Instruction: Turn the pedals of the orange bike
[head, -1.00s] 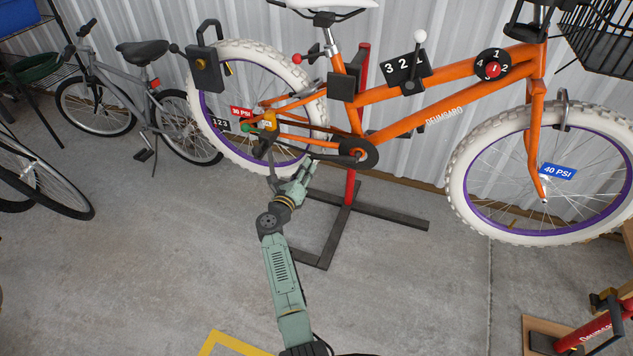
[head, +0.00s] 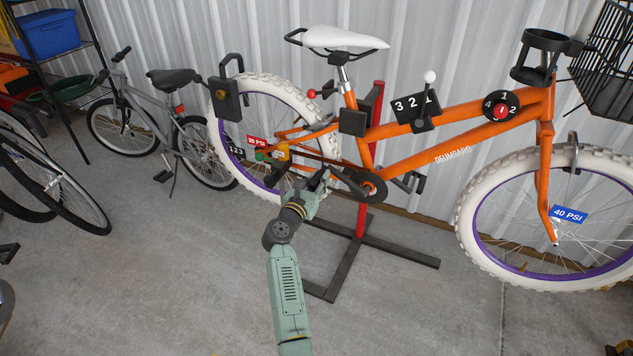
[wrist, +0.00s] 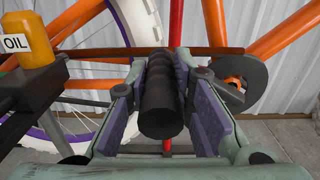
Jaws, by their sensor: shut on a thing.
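The orange bike (head: 485,132) is held on a stand, with its white saddle and white tires showing. Its black chainring (head: 372,187) is low in the middle of the frame, and the near crank arm points left and slightly up from it. My gripper (head: 318,181) is shut on the near pedal at that arm's end. In the wrist view the near pedal (wrist: 161,98) is a black ribbed cylinder between the two purple finger pads. The far pedal (head: 409,182) shows right of the chainring, partly behind the bike.
A red stand post (head: 363,215) with dark floor legs is close to the right of my arm. An oil bottle (wrist: 30,45) on a dark holder is left of the gripper. A grey bike (head: 155,120) stands behind left. The front floor is clear.

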